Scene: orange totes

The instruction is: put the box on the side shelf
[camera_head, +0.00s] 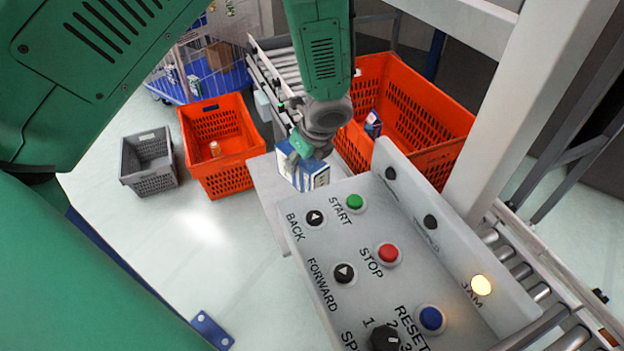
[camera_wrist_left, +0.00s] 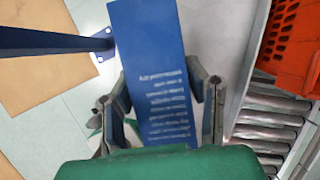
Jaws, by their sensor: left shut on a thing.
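The box (camera_head: 310,176) is blue and white and hangs tilted below my left gripper (camera_head: 305,148), near the centre of the head view. My left gripper is shut on it. In the left wrist view the box (camera_wrist_left: 153,65) shows a broad blue face with pale print, between the two fingers of the gripper (camera_wrist_left: 163,105). A pale flat surface (camera_head: 266,185), which may be the side shelf, lies below and left of the box, beside the control panel. I cannot tell whether the box touches it. My right gripper is not in view.
A control panel (camera_head: 365,275) with coloured buttons stands close in front of the box. An orange tote (camera_head: 440,160) behind it holds a small blue box (camera_head: 373,124). Another orange tote (camera_head: 225,180) and a grey crate (camera_head: 150,180) stand on the floor at left. Rollers (camera_head: 520,270) lie at right.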

